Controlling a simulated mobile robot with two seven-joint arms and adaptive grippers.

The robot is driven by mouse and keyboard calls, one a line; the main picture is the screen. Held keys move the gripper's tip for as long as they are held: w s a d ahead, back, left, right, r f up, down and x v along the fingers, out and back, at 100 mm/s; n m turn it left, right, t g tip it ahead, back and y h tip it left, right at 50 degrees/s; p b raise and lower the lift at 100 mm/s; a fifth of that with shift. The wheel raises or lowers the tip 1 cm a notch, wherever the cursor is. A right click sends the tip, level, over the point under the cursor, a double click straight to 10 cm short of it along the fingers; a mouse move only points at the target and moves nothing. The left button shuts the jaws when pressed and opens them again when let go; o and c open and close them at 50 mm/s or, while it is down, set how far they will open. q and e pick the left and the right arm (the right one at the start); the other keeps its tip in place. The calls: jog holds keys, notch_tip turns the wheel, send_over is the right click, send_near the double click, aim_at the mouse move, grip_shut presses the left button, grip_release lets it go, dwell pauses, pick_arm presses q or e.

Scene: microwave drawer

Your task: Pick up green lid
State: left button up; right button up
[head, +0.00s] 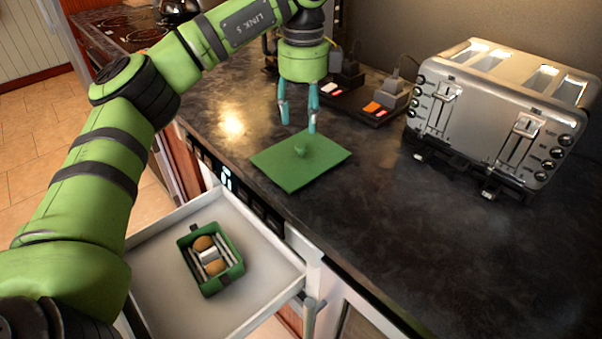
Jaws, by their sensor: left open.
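The green lid (296,173) is a flat square sheet with a small knob (300,149) on top. It lies flat on the dark countertop near the front edge. My left gripper (298,120) points down with its two teal fingers apart, above and slightly behind the knob in the picture. It is open and empty. I cannot tell the exact height of the fingertips above the lid. My right gripper is not in view.
An open white drawer (160,290) below the counter holds a green box (222,279) with brown round items inside. A silver toaster (500,115) stands at the right. Dark power blocks with plugs (383,102) lie behind the gripper. The counter right of the lid is clear.

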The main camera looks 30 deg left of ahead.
aim_at(300, 145)
pick_arm(q)
jog(key=f, duration=0.2)
jog(key=f+p, duration=0.1)
jog(key=f, duration=0.4)
jog(key=shift+a+f, duration=0.2)
jog(key=shift+a, duration=0.05)
jog(key=shift+s, duration=0.1)
grip_shut()
